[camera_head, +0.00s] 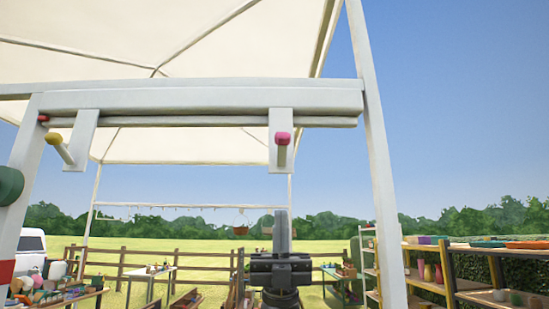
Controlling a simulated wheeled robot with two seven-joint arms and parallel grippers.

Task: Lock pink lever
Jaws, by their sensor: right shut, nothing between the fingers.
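The pink lever (282,139) is a short pale stem with a pink knob, mounted on a white plate (281,117) that hangs from the white crossbar. It points upward, with the knob at the top. My right gripper (282,213) stands upright below the lever, its grey fingers together and pointing up. It is shut and empty, with a visible gap between its tips and the lever in the picture. How far the lever is in depth from the fingers I cannot tell. My left gripper is not in view.
A yellow-knobbed lever (53,139) sits on another plate at the left, tilted. The white crossbar (200,99) spans overhead between slanted posts, the right post (378,150) standing beyond the pink lever. Shelves (480,290) with pots stand lower right. Open air surrounds the gripper's fingers.

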